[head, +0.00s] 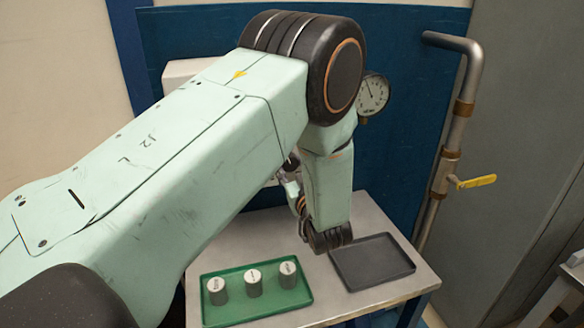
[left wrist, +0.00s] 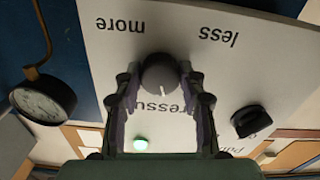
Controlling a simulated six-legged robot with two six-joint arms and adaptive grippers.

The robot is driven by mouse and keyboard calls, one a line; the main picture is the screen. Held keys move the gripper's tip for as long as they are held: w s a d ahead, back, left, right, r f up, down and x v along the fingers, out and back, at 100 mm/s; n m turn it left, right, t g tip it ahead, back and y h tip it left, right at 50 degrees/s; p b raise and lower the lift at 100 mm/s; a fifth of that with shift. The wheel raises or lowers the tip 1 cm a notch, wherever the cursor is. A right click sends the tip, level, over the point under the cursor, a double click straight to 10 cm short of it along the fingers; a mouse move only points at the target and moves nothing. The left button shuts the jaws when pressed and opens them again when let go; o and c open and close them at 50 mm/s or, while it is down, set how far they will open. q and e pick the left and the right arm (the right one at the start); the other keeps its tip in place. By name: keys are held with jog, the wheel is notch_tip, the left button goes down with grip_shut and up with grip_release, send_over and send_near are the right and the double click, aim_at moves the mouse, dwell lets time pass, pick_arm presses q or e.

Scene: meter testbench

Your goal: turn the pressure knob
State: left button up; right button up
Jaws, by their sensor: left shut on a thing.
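The dark round pressure knob (left wrist: 158,74) is on a white panel (left wrist: 270,75), which appears upside down in the left wrist view. The words "more" and "less" are on either side of the knob, and a light pointer mark shows on it. My left gripper (left wrist: 160,90) is shut on the knob, one finger on each side. In the head view my left arm hides the knob and most of the panel. A round pressure gauge (head: 372,95) is to the right of my arm; it also shows in the left wrist view (left wrist: 44,101). My right gripper is not in view.
A green tray (head: 240,315) with three grey cylinders and an empty dark tray (head: 372,262) are on the table. A pipe with a yellow lever (head: 476,181) stands at right.

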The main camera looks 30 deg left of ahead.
pick_arm(q)
jog(key=o, duration=1.1)
jog(key=shift+o, duration=0.2)
jog(key=v, duration=0.7)
jog(key=shift+s, duration=0.2)
jog(key=shift+d, duration=0.1)
jog(key=shift+d+f, duration=0.1)
